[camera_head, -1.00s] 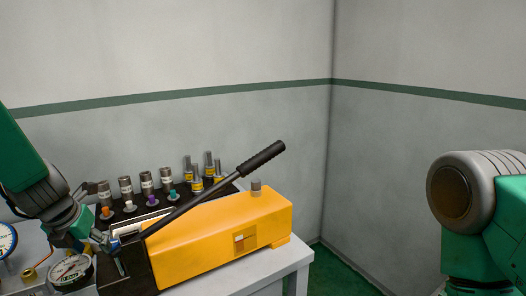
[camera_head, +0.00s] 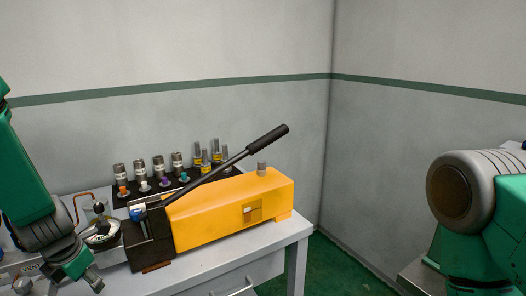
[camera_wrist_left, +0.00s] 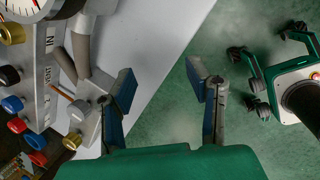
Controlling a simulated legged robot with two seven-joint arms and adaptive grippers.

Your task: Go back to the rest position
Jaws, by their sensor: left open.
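My left gripper (camera_head: 92,282) is low at the left in the head view, in front of the table's near edge. In the left wrist view the same gripper (camera_wrist_left: 165,88) has its two blue-padded fingers wide apart, with nothing between them. The table edge and the green floor lie beyond the fingers. My right arm shows at the right edge of the head view, but its gripper is out of frame.
A yellow pump (camera_head: 225,212) with a long black lever (camera_head: 225,165) stands on the white table (camera_head: 288,232). Behind it is a black rack (camera_head: 190,184) of several fittings. A gauge panel (camera_wrist_left: 40,75) is left of the fingers. A green wheeled base (camera_wrist_left: 285,85) stands on the floor.

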